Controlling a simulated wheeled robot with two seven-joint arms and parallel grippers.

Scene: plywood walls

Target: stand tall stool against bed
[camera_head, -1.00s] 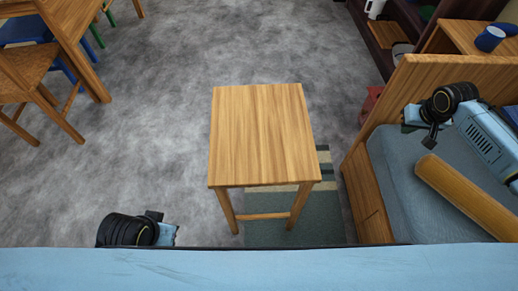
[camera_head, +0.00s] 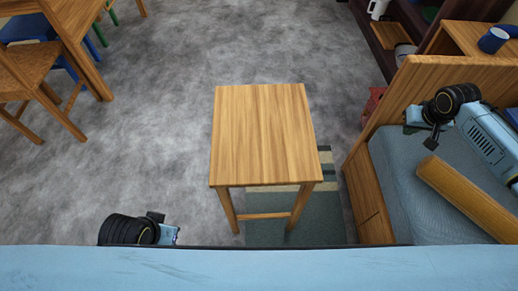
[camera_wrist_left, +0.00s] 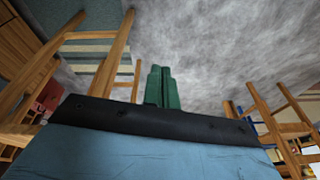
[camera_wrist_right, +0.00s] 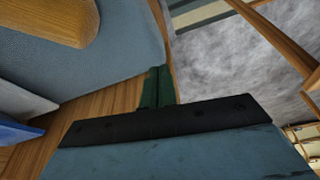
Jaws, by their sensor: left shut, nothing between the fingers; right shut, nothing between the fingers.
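The tall wooden stool (camera_head: 263,135) stands upright on the floor in the middle of the head view, two of its legs showing. The bed (camera_head: 395,185), with a wooden frame and blue-grey mattress, is to its right. A gap separates the stool top from the bed frame in the picture. My right gripper (camera_wrist_right: 157,88) is shut and empty, with its green fingers over the bed in the right wrist view. My left gripper (camera_wrist_left: 163,88) is shut and empty, with stool legs (camera_wrist_left: 123,55) to its left. In the head view the left wrist is left of the stool.
A striped green rug (camera_head: 300,220) lies partly under the stool. A wooden chair (camera_head: 30,75) and table (camera_head: 75,40) stand at upper left. A wooden bolster-like piece (camera_head: 465,198) lies on the bed. A blue mug (camera_head: 493,40) is at upper right. Grey floor is open left of the stool.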

